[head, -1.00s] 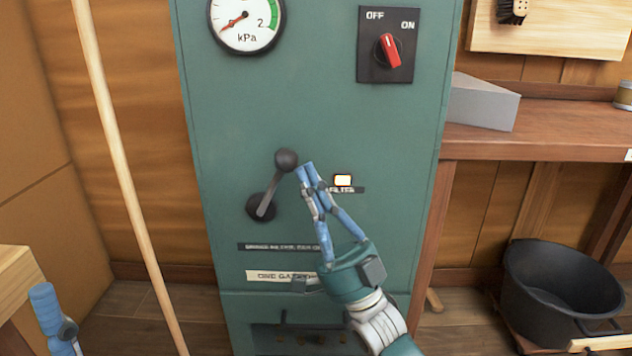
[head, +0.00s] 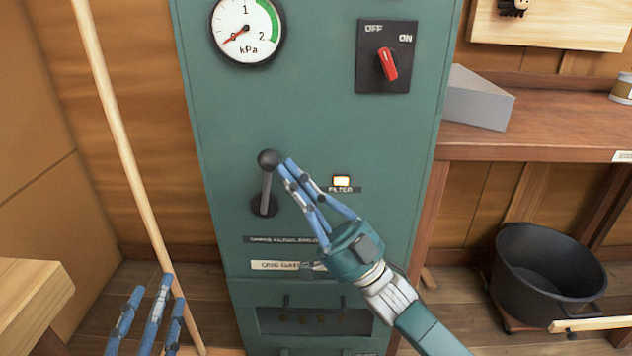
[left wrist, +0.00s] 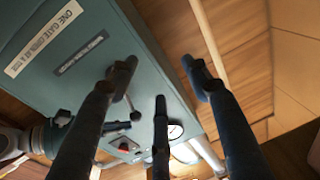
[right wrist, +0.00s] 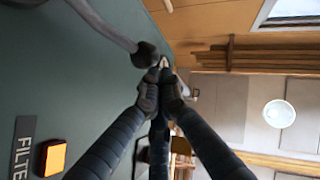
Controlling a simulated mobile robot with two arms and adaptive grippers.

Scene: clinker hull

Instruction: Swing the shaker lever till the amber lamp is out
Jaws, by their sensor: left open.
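The shaker lever (head: 266,187) stands almost upright on the green cabinet (head: 320,120), its dark knob (head: 268,160) at the top; the knob also shows in the right wrist view (right wrist: 146,55). My right gripper (head: 286,168) is shut, its fingertips together close against the knob's right side. Whether they touch it I cannot tell. The amber lamp (head: 341,181) above the FILTER label is lit; it glows orange in the right wrist view (right wrist: 53,158). My left gripper (head: 150,300) is open and empty, low at the left, away from the lever.
A pale pole (head: 122,150) stands left of the cabinet, near my left gripper. A wooden bench (head: 545,150) and black tub (head: 548,278) are at the right.

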